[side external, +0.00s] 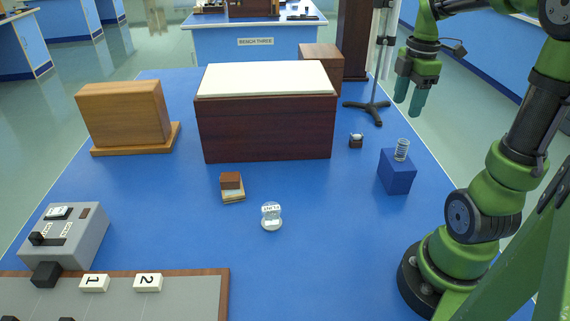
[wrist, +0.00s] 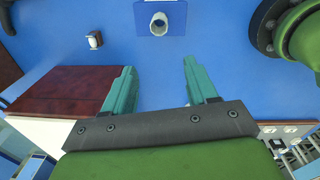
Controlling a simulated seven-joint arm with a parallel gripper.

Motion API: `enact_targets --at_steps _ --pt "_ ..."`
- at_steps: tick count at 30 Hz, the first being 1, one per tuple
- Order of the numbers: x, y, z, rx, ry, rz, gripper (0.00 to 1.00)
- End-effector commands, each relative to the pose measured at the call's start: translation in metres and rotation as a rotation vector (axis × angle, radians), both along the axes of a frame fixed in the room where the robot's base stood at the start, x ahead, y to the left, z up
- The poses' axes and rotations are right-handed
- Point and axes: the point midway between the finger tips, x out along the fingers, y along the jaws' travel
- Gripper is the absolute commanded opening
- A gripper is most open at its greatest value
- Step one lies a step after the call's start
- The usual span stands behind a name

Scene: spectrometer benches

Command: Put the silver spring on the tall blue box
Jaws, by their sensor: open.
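The silver spring (side external: 402,149) stands upright on top of the tall blue box (side external: 397,175), near the right side of the blue bench. In the wrist view the spring (wrist: 159,20) shows as a ring on the top face of the blue box (wrist: 178,28), at the top of the picture. My gripper (side external: 408,104) is open and empty. It hangs above the bench's far right, higher than the box and apart from it. In the wrist view my gripper's two teal fingers (wrist: 160,78) are spread with only blue bench between them.
A dark wooden box with a white top (side external: 266,112) stands mid-bench. A small dark block with a white top (side external: 356,141) sits left of the blue box. A stand's tripod foot (side external: 368,110) is near my gripper. The bench in front of the blue box is clear.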

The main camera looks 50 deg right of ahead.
Motion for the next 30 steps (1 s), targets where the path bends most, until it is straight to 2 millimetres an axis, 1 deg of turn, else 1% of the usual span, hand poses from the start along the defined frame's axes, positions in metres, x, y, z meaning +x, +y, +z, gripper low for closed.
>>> enact_targets --at_steps 1,2,4,6,8,9,11,12,15,18,21,24,30 --pt "0.007 0.016 0.003 -0.008 -0.032 -0.046 0.58" --pt "0.010 0.026 0.004 -0.010 -0.054 -0.089 0.58" --pt "0.019 0.052 0.008 -0.008 -0.118 -0.204 0.58" --pt "0.026 0.080 0.010 0.015 -0.189 -0.334 0.58" --pt "0.029 0.104 0.012 0.050 -0.245 -0.448 0.58" --pt "0.031 0.120 0.013 0.080 -0.280 -0.522 0.58" --pt "0.031 0.142 0.014 0.137 -0.330 -0.636 0.58" --pt "0.030 0.157 0.014 0.181 -0.357 -0.712 0.58" --pt "0.026 0.191 0.014 0.305 -0.404 -0.891 0.58" --pt "0.020 0.216 0.014 0.427 -0.419 -1.043 0.58" --pt "0.014 0.233 0.014 0.522 -0.415 -1.153 0.58" --pt "0.011 0.242 0.013 0.579 -0.404 -1.220 0.58" --pt "0.010 0.245 0.012 0.600 -0.396 -1.254 0.58"
